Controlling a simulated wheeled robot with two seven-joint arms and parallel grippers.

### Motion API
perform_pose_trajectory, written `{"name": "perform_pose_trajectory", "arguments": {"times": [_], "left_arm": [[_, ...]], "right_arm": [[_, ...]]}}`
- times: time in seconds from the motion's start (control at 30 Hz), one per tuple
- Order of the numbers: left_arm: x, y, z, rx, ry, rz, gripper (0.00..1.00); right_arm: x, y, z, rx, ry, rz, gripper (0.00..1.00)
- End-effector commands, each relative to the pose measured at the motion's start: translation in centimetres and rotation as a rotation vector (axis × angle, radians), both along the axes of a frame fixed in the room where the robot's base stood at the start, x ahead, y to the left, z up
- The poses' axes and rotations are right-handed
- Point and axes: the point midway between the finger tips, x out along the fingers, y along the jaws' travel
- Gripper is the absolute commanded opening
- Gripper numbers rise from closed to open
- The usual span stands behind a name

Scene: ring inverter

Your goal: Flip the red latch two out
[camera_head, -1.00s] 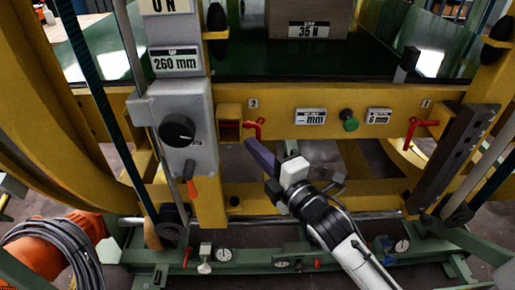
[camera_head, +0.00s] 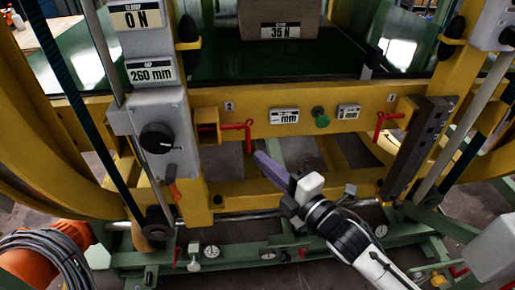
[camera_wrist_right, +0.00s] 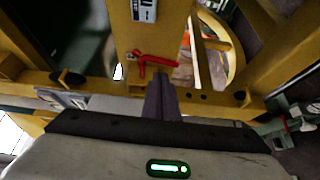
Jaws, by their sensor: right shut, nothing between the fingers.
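Red latch two (camera_head: 248,128) is on the yellow crossbar beside the label "2" (camera_head: 229,107), just right of a yellow box-shaped bracket. My left gripper is not in view.
A second red latch (camera_head: 386,121) is at the crossbar's right end. A green button (camera_head: 321,121) and small displays sit between the latches. A grey box with a black knob (camera_head: 158,138) stands left. Green rails with gauges (camera_head: 212,251) run below.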

Motion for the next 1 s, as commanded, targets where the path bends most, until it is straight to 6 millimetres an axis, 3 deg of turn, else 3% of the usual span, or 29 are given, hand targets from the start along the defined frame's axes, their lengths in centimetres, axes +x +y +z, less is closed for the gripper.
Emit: {"name": "perform_pose_trajectory", "arguments": {"times": [0.3, 0.83, 0.93, 1.0], "left_arm": [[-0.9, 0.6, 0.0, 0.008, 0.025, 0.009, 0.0], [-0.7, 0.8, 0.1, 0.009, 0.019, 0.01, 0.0], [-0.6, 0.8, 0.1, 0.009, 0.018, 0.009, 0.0], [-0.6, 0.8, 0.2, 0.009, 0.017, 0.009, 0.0]], "right_arm": [[-2.3, -1.2, 0.0, 0.001, 0.0, 0.021, 0.0], [-2.4, -1.2, 0.0, 0.004, 0.001, 0.023, 0.0], [-2.7, -1.4, -0.9, 0.04, 0.05, 0.007, 0.0], [-3.5, -1.9, -2.7, 0.114, 0.147, -0.025, 0.0]]}}
